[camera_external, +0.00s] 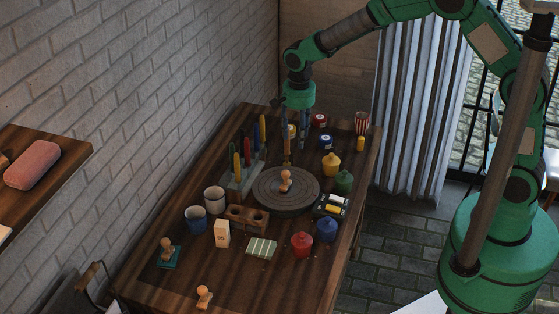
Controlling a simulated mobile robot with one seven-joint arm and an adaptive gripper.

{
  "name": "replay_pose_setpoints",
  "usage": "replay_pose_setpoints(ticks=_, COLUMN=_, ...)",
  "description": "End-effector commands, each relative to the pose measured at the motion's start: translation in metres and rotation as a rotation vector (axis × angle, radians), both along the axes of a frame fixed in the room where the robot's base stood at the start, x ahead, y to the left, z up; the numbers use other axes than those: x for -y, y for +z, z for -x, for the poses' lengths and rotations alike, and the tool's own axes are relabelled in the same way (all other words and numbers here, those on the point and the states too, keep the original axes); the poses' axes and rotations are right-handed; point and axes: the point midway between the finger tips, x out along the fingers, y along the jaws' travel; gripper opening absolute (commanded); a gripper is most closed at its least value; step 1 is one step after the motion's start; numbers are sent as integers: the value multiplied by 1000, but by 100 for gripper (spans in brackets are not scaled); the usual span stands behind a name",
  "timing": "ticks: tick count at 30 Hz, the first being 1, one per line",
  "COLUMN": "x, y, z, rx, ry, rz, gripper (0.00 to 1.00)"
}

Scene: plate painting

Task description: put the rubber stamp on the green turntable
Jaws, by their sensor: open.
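A round turntable (262,199) lies near the middle of the table and looks grey-brown rather than green. A small wooden stamp-like piece (285,181) stands on it near its centre. A similar wooden stamp (166,244) stands on a teal-green square pad (168,260) at the left front. Another wooden stamp (204,295) stands on bare table at the front edge. My gripper (295,146) points down above the back part of the turntable. It is open, and I see nothing held in it. Its fingertips are small and partly lost among the objects behind.
Cups (214,200), a wooden holed block (247,218) and a rack of coloured tools (242,175) stand left of the turntable. Lidded jars (302,244) stand in front and right. The front middle of the table (255,285) is clear. A brick wall borders the left.

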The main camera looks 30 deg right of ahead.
Motion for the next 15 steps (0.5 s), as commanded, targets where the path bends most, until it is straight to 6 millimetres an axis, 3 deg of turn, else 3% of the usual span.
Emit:
replay_pose_setpoints(ticks=1, x=13, y=19, z=0, rx=14, ry=13, rz=-8, gripper=49)
replay_pose_setpoints(ticks=6, x=62, y=77, z=7, rx=60, ry=86, rz=-26, gripper=49)
replay_pose_setpoints(ticks=15, x=150, y=165, z=42, rx=151, ry=221, rz=-36, gripper=49)
